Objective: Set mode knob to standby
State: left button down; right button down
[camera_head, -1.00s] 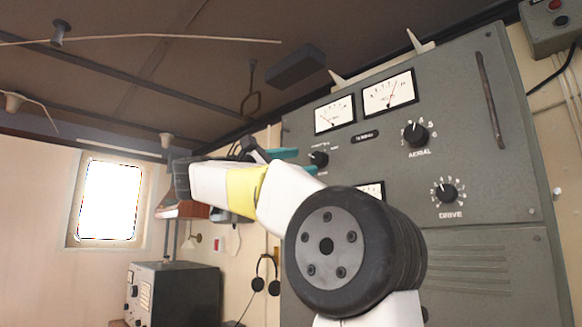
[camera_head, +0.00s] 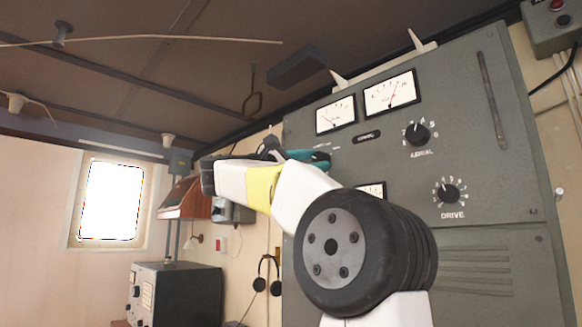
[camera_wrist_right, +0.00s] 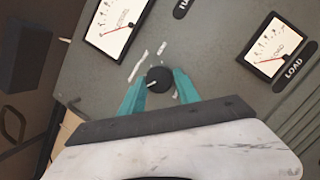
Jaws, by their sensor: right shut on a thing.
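The mode knob (camera_wrist_right: 159,79) is a small black round knob with a white pointer line, on the grey panel in the right wrist view. Its pointer faces the left of that picture. White lettering beside it is too blurred to read. My right gripper (camera_head: 310,157) has its teal fingers at the panel in the head view, left of the AERIAL knob, and they hide the mode knob there. In the wrist view the fingers (camera_wrist_right: 160,88) sit on both sides of the knob, shut on it. My left gripper is not in view.
The grey panel (camera_head: 470,220) also carries the AERIAL knob (camera_head: 417,134), the DRIVE knob (camera_head: 448,193) and needle meters (camera_head: 390,93). A LOAD meter (camera_wrist_right: 277,47) shows in the wrist view. A grey cabinet (camera_head: 190,290) and headphones (camera_head: 267,275) are at lower left.

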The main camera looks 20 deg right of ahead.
jog(key=shift+m, duration=0.3)
jog(key=m+g, duration=0.1)
jog(key=m, duration=0.1)
jog(key=m+g, duration=0.1)
jog(key=m, duration=0.2)
jog(key=shift+w+a+r+y, duration=0.1)
jog(key=shift+w+y, duration=0.05)
jog(key=shift+y, duration=0.15)
jog(key=shift+m+g+y, duration=0.3)
jog(key=shift+m+g, duration=0.3)
jog(key=shift+m, duration=1.2)
jog(key=shift+r, duration=0.1)
jog(key=c, duration=0.9)
grip_release()
jog(key=a, duration=0.5)
jog(key=a+f, duration=0.1)
jog(key=a, duration=0.1)
jog(key=shift+s+a, duration=0.35)
